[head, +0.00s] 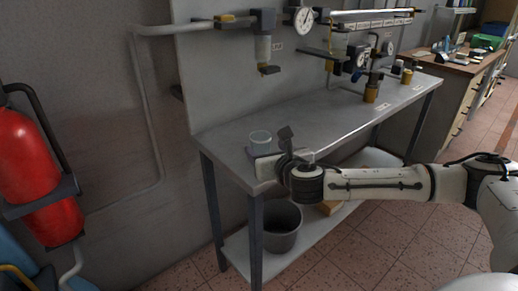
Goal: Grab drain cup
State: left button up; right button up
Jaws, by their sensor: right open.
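A small translucent cup (261,141), which looks like the drain cup, stands upright near the left end of the grey metal table (215,138). My right gripper (268,148) reaches in from the right over the table's front edge, close beside the cup. Its jaws are open. One finger stands up dark to the right of the cup, and the lower finger lies in front of it. I cannot tell whether a finger touches the cup. My left gripper is not in view.
Pipes, a filter bowl (263,48) and gauges (303,18) hang on the panel behind the table. Brass fittings (371,92) stand farther right. A dark bucket (283,228) sits on the lower shelf. A red extinguisher (28,160) is at left. The table's middle is mostly clear.

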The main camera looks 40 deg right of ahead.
aim_at(264, 148)
jog(key=shift+f+x, duration=0.15)
jog(key=shift+x, duration=1.5)
jog(key=shift+f+x, duration=0.1)
jog(key=shift+x, duration=1.55)
jog(key=shift+s, duration=0.1)
jog(key=c, duration=1.1)
